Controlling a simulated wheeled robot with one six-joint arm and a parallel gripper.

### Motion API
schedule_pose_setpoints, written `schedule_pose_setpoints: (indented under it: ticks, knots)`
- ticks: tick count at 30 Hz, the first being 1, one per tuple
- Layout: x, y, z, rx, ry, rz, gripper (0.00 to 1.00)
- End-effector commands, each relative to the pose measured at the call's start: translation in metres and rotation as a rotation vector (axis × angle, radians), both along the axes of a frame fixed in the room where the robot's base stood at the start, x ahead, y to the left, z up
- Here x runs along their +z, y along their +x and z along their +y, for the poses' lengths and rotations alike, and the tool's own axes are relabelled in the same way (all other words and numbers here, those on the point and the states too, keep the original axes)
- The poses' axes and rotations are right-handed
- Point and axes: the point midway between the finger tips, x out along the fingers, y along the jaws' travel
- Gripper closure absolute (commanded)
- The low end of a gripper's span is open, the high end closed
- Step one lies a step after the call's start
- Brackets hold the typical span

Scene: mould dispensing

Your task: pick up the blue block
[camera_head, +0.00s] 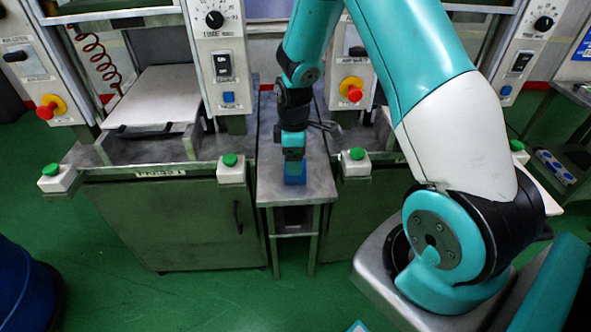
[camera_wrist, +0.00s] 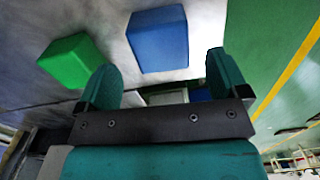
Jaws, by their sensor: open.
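The blue block (camera_head: 295,178) sits on the narrow metal table between the two machines in the head view. My gripper (camera_head: 293,157) points down just over it there, and it hides the block's upper part. In the wrist view the blue block (camera_wrist: 158,38) shows beyond my gripper's fingertips (camera_wrist: 162,62), roughly in line with the gap between them. The fingers are apart, and nothing is held between them. Whether they reach down beside the block is unclear.
A green block (camera_wrist: 68,60) lies to the left of the blue block in the wrist view, near the left finger. The narrow metal table (camera_head: 318,188) stands between press machines with green-button boxes (camera_head: 231,168) at their front edges. Green floor (camera_head: 190,290) lies open in front.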

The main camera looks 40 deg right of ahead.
Motion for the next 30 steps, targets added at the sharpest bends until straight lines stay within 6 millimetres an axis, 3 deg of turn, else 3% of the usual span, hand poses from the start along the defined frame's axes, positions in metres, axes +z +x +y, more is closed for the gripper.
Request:
schedule_pose_setpoints:
  ticks: [12, 20, 30]
  knots:
    - [-0.05, -0.003, -0.002, 0.0, 0.001, 0.001, 0.07]
    - [-0.053, -0.003, -0.002, 0.0, 0.0, -0.001, 0.07]
    - [-0.053, -0.003, -0.002, 0.0, 0.0, -0.001, 0.83]
